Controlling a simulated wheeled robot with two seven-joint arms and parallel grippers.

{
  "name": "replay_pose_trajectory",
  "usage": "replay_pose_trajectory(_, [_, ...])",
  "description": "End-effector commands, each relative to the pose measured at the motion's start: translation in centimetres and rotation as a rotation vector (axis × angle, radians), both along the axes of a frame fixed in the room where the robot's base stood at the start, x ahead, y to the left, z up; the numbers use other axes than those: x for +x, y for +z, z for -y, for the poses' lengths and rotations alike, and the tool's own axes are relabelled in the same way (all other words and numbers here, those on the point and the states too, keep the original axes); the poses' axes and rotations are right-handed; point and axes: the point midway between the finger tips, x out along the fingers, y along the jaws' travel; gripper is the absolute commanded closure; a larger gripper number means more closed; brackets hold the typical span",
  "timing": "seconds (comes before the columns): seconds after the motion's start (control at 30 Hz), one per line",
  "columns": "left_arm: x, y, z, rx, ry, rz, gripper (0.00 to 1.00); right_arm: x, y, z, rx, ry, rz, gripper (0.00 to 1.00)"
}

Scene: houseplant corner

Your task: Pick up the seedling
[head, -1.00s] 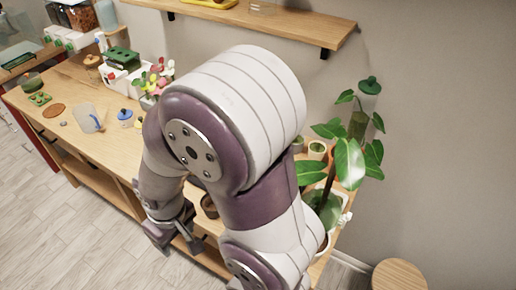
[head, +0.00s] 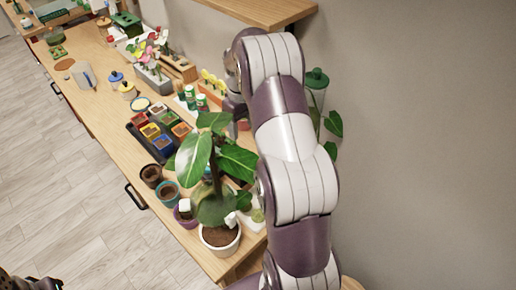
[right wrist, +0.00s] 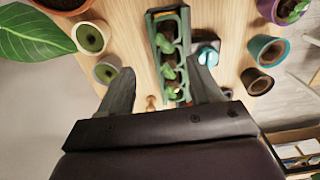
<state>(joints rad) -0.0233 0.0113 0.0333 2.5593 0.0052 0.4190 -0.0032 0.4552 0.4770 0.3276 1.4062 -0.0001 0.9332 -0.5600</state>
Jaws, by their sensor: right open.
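Small green seedlings (right wrist: 168,70) stand in a row in a green tray with dark soil cells (right wrist: 152,25), in the right wrist view. Which one the task means, I cannot tell. The tray is not clearly visible in the head view. My right gripper (right wrist: 162,66) is open, its two fingers on either side of the tray's lower end in the picture, with nothing between them that I can see held. In the head view, my right gripper (head: 236,106) is partly hidden by my arm, over the table's back side. A dark part of my left gripper (head: 30,282) shows at the lower left corner.
A large leafy plant in a white pot (head: 222,242) stands at the table's near end. Several small pots (head: 151,176) line the front edge. Seed boxes (head: 160,142) sit mid-table. A shelf (head: 262,10) hangs above. Small pots (right wrist: 90,38) flank the tray.

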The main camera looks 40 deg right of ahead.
Motion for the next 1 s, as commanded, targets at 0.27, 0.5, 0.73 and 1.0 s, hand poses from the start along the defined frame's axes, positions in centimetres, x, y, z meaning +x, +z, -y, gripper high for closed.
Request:
replay_pose_trajectory(0.27, [0.0,1.0,0.0,0.000,0.001,0.000,0.57,-0.1,-5.4,-0.1,0.001,0.000,-0.001,0.36])
replay_pose_trajectory(0.5, [0.0,3.1,0.0,0.000,0.000,0.000,0.57,-0.6,-8.8,0.0,0.001,-0.001,-0.002,0.36])
replay_pose_trajectory(0.73, [0.0,3.1,0.0,0.000,0.000,-0.001,0.57,-0.5,-11.2,0.0,-0.001,0.000,0.002,0.36])
replay_pose_trajectory(1.0, [0.0,3.1,0.0,0.000,0.000,-0.001,0.57,-0.5,-11.2,0.0,-0.001,0.000,0.002,0.82])
